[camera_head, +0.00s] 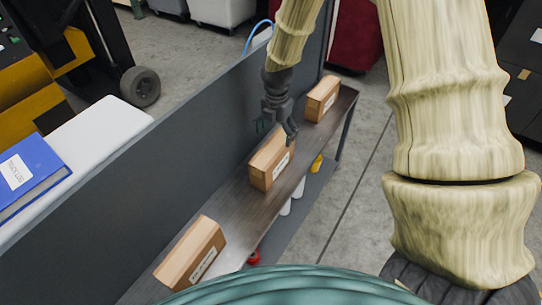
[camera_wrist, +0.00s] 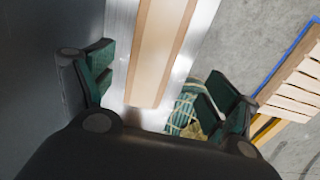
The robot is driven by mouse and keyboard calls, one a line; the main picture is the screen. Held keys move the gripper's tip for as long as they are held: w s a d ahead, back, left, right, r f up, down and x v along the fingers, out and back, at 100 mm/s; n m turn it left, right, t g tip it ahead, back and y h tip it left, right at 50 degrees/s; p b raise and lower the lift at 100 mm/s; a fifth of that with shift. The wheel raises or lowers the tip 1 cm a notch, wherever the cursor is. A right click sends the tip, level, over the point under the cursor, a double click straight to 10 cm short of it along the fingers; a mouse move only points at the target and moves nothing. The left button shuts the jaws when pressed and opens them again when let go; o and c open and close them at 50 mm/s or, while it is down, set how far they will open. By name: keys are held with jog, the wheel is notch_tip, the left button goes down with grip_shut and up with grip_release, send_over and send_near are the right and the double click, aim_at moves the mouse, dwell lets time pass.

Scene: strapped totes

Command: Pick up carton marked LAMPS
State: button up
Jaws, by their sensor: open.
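Three brown cartons with white labels stand in a row on a narrow shelf: a near one (camera_head: 191,254), a middle one (camera_head: 266,165) and a far one (camera_head: 322,98). The label print is too small to read, so I cannot tell which is marked LAMPS. My gripper (camera_head: 278,130) points down over the far end of the middle carton and hides part of it. In the wrist view my gripper (camera_wrist: 160,88) is open, with a carton (camera_wrist: 158,55) showing between and beyond its green-padded fingers. I see no contact with it.
The shelf (camera_head: 233,198) runs along a dark grey panel (camera_head: 190,165) on its left. Bottles and a yellow item (camera_head: 317,163) sit below it. A blue binder (camera_head: 28,172) lies on a white surface behind the panel. A slatted wooden pallet (camera_wrist: 295,85) shows at the right.

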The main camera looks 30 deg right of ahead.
aim_at(273, 147)
jog(key=f, duration=0.2)
jog(key=w+a+f, duration=0.1)
jog(key=shift+f, duration=0.45)
jog(key=shift+s+f, duration=0.1)
jog(key=shift+s, duration=0.15)
jog(key=shift+f+p, duration=0.9)
jog(key=shift+f, duration=1.65)
jog(key=shift+w+d, duration=0.1)
jog(key=c, duration=1.9)
